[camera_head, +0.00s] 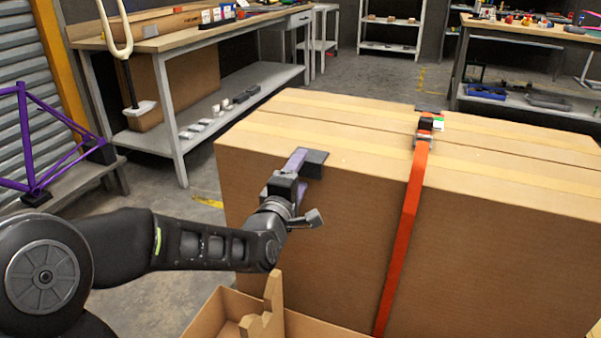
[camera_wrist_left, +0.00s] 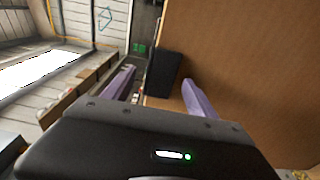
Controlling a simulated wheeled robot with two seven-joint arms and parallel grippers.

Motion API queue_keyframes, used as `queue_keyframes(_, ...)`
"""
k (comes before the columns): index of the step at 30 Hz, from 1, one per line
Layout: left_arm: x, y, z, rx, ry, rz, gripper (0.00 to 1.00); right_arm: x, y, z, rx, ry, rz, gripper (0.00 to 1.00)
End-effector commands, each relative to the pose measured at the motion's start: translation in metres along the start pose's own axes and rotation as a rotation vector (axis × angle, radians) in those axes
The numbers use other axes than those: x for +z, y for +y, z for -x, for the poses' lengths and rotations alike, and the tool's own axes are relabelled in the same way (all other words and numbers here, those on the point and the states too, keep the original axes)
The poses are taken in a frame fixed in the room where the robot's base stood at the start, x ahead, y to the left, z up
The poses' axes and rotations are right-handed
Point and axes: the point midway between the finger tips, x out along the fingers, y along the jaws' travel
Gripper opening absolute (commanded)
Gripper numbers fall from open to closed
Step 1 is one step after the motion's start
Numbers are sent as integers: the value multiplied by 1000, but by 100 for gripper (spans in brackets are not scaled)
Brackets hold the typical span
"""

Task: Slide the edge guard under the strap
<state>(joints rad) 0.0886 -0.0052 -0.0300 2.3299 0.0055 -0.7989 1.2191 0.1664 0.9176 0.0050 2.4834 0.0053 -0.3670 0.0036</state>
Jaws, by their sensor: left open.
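The black edge guard (camera_head: 313,163) sits on the top front edge of the large cardboard box (camera_head: 330,240), left of the strap. The orange-red strap (camera_head: 405,220) runs over the box top and down its front face, with a buckle (camera_head: 425,130) on top. The guard is apart from the strap. My left gripper (camera_head: 300,178) is at the guard, its purple fingers spread. In the left wrist view the guard (camera_wrist_left: 163,74) shows between the two open fingers; I cannot tell whether either touches it. My right gripper is not in view.
An open carton (camera_head: 232,308) stands low in front of the box. A workbench (camera_head: 175,42) is behind at left, and a purple frame (camera_head: 30,140) stands at far left. Another table (camera_head: 530,32) is at back right. The box top between guard and strap looks clear.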

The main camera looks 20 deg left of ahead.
Motion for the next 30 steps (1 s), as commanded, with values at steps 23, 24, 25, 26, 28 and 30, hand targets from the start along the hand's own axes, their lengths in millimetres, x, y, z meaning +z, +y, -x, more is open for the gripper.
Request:
queue_keyframes(23,0,0,0,-1,0,0,9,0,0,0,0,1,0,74)
queue_keyframes(24,0,0,0,-1,0,0,6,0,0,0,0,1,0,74)
queue_keyframes(25,0,0,0,-1,0,0,3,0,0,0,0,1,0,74)
queue_keyframes(26,0,0,0,-1,0,0,2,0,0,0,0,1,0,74)
queue_keyframes(28,0,0,0,-1,0,0,34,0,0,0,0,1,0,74)
queue_keyframes(30,0,0,0,-1,0,0,28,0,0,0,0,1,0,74)
